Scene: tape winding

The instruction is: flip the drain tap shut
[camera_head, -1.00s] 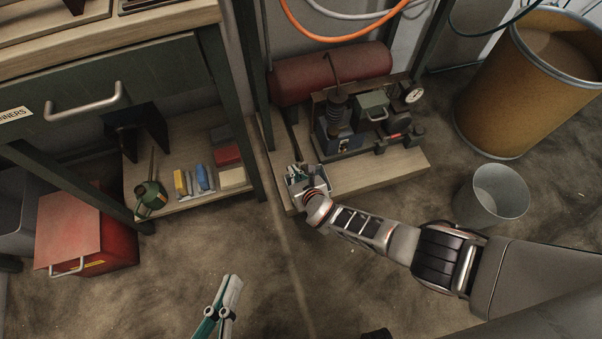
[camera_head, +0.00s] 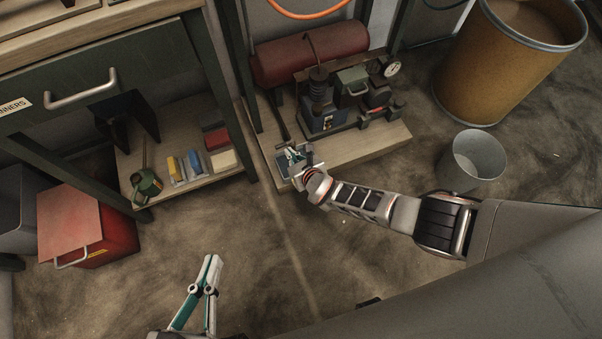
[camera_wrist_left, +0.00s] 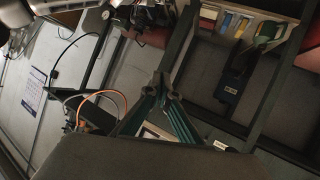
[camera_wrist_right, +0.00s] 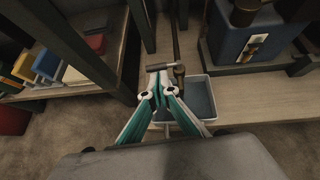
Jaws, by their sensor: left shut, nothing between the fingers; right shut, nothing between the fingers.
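The drain tap (camera_wrist_right: 179,72) shows in the right wrist view at the end of a thin dark pipe, above a small pale tray (camera_wrist_right: 206,110). Its short grey handle (camera_wrist_right: 159,67) points left, crosswise to the pipe. My right gripper (camera_wrist_right: 157,78) is shut and empty, its tips right at the handle; I cannot tell whether they touch it. In the head view my right gripper (camera_head: 291,157) is over the tray and largely hides the tap. My left gripper (camera_head: 213,260) is shut and empty, above bare floor at the lower middle, far from the tap.
The compressor (camera_head: 325,118) with its red tank (camera_head: 310,55) stands on a low wooden board (camera_head: 385,143). A bench leg (camera_head: 228,105) and lower shelf (camera_head: 215,177) are left of the tap. A grey bucket (camera_head: 475,160) and brown drum (camera_head: 505,65) stand right.

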